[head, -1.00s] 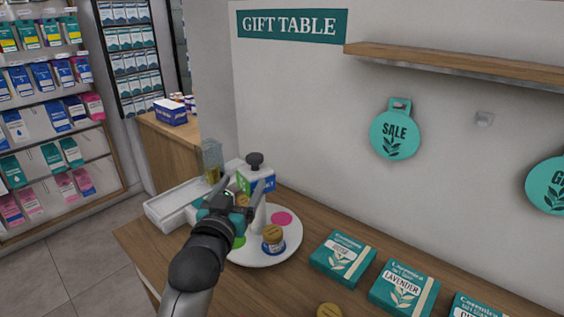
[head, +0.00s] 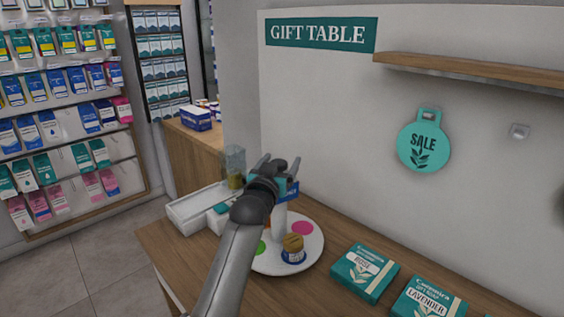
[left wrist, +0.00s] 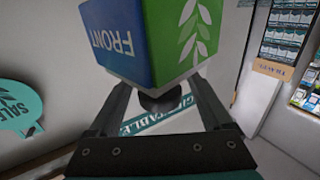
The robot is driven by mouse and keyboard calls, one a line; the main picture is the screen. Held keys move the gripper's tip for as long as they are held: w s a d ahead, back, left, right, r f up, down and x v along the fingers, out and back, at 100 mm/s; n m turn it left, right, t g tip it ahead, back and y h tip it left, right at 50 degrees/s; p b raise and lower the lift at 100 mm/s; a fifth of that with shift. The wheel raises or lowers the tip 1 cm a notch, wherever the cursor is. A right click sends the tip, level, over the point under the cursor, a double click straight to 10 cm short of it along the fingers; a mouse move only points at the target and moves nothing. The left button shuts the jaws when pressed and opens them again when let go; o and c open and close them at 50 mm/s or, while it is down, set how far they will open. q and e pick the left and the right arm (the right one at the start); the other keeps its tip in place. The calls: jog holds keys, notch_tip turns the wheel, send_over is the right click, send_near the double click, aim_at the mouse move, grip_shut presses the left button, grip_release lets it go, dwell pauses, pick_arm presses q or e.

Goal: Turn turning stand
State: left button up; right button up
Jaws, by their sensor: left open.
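The turning stand (head: 314,242) is a round white plate on the wooden table, with coloured dots and a white post. Its blue-and-green head block is mostly behind my gripper in the head view. The left wrist view shows the block close up, with a blue face reading FRONT (left wrist: 112,42), a green face with a white leaf, and a dark knob (left wrist: 165,102). My left gripper (head: 280,163) is open at the top of the stand, fingers on both sides of the knob. Whether they touch it I cannot tell. My right gripper is out of view.
A gold-lidded jar (head: 293,248) stands on the plate. A white tray (head: 190,210) and a clear container (head: 235,165) are to the left and behind. Teal soap boxes (head: 363,272) lie at right. A SALE tag (head: 423,142) hangs on the wall.

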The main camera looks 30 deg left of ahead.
pick_arm(q)
jog(key=shift+w+a, duration=0.15)
jog(key=shift+w, duration=0.55)
grip_shut()
dwell(0.3)
dwell(0.3)
